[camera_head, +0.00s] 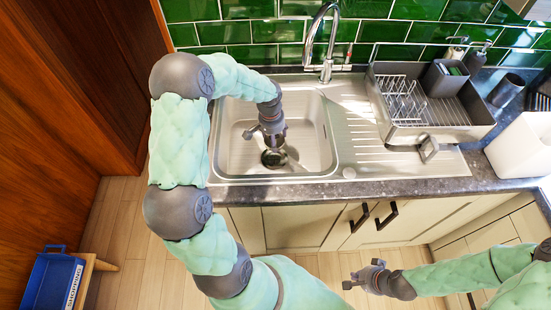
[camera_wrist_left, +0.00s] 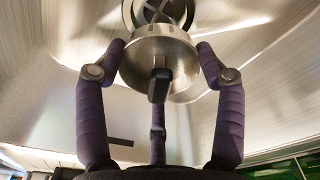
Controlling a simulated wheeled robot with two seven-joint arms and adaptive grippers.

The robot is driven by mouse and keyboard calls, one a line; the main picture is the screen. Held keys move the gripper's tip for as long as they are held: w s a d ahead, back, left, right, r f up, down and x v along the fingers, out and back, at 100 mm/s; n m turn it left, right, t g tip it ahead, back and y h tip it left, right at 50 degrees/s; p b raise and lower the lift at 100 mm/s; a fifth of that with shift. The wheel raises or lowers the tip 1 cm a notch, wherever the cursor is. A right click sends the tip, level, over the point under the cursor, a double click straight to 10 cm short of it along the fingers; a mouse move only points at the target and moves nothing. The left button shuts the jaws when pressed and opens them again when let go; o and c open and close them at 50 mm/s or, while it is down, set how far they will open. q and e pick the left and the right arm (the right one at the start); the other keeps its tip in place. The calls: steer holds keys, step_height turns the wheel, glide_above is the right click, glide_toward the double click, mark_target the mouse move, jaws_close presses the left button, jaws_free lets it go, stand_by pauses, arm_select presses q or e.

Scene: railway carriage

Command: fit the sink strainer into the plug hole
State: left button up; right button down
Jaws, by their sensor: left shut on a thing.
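The steel sink (camera_head: 235,130) is set in the dark worktop, with the plug hole (camera_head: 270,160) in its floor. My left gripper (camera_head: 274,140) reaches down into the bowl over the plug hole. In the left wrist view its fingers (camera_wrist_left: 158,75) are around the sink strainer (camera_wrist_left: 155,48), a steel cup with a black knob facing me. The plug hole (camera_wrist_left: 160,10), with crossed bars, shows just beyond the strainer, partly covered by it. I cannot tell whether they touch. My right gripper (camera_head: 362,279) is open and empty, low in front of the cupboards.
A tap (camera_head: 324,50) stands behind the bowl. A dish rack (camera_head: 440,130) is on the right over the ribbed drainer (camera_head: 362,150), with bottles and a dark cup (camera_head: 507,90) nearby. A blue crate (camera_head: 50,280) is at lower left.

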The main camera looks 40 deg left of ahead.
arm_select(q)
steer(key=b, duration=0.3)
glide_toward(275, 160)
steer(key=f, duration=0.3)
steer(key=w+f, duration=0.1)
steer(key=f, duration=0.1)
steer(key=shift+a+f, duration=0.15)
steer(key=shift+s, duration=0.1)
steer(key=shift+f, duration=0.4)
steer(key=shift+f+b, duration=0.15)
steer(key=shift+b, duration=0.2)
